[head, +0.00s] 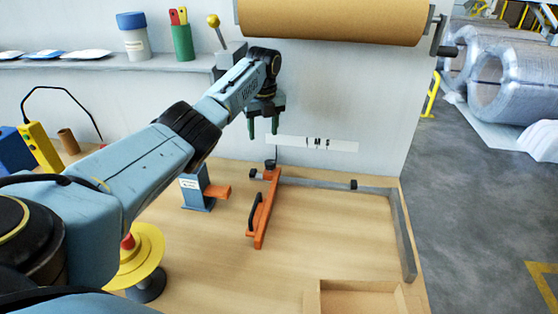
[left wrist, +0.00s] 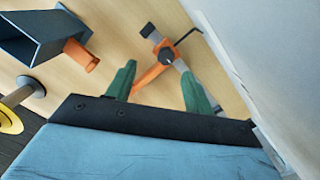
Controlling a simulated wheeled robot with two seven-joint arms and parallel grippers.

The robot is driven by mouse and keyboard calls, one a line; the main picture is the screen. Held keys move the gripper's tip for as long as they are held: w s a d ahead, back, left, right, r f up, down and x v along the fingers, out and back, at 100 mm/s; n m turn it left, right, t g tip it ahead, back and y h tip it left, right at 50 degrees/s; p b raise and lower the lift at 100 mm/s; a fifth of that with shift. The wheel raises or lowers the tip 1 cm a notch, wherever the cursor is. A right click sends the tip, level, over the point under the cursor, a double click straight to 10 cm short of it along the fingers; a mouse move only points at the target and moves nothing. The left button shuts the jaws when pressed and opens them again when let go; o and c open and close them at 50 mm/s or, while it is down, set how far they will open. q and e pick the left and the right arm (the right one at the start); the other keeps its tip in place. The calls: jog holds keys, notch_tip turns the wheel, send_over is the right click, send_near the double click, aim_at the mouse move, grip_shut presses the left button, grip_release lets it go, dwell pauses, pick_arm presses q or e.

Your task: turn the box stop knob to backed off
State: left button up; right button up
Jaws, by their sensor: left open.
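The orange box stop (head: 263,212) lies on the wooden bench, across the left end of a grey rail (head: 315,183). Its dark knob (head: 270,164) stands at its far end, by the rail. My left gripper (head: 263,126) has green fingers, is open and empty, and hangs above the knob, apart from it. In the left wrist view the knob (left wrist: 166,56) shows between and just beyond the two spread fingertips (left wrist: 158,70). The orange stop (left wrist: 148,77) runs down between the fingers and is partly hidden by the gripper body. I cannot read the knob's setting. My right gripper is not in view.
A blue bracket with an orange lever (head: 217,191) stands left of the stop. A yellow disc (head: 140,250) is nearer. A wall panel (head: 330,95) rises behind the knob, under a brown paper roll (head: 330,20). A cardboard tray (head: 360,298) lies at the front; bench between is clear.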

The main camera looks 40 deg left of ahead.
aim_at(270, 162)
pick_arm(q)
jog(key=shift+m+h, duration=0.5)
jog(key=shift+m, duration=0.3)
jog(key=f, duration=0.3)
jog(key=d+f+b, duration=0.1)
jog(key=f, duration=0.3)
jog(key=f+b, duration=0.1)
jog(key=f, duration=0.2)
jog(key=shift+w+d+f, duration=0.25)
jog(key=shift+w+f, duration=0.1)
jog(key=shift+w, duration=0.05)
jog(key=shift+c, duration=0.2)
